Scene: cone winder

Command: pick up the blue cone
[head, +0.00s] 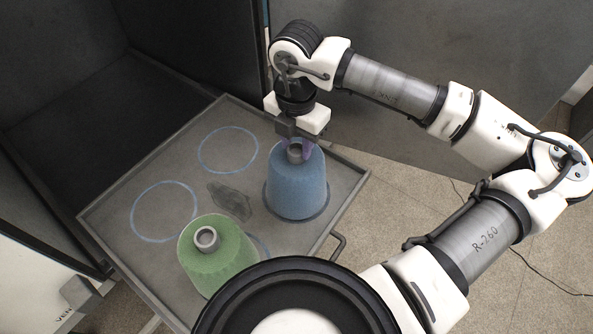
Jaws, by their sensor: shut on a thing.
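The blue cone (297,187) stands upright on the grey tray (340,176), towards its right side. A grey tube end shows at its top. My gripper (296,148) points down over the cone from above. Its purple-tipped fingers are shut on the top of the blue cone, around the tube end. The cone's base appears to rest on the tray, within a dark ring. Part of the cone's top is hidden by the fingers.
A green cone (218,258) stands on the tray nearer to me, left of the blue one. Two empty blue-outlined circles and a dark smudge mark the tray's surface. Dark panels (200,40) stand behind and left. A handle (338,243) sticks out at the tray's right edge.

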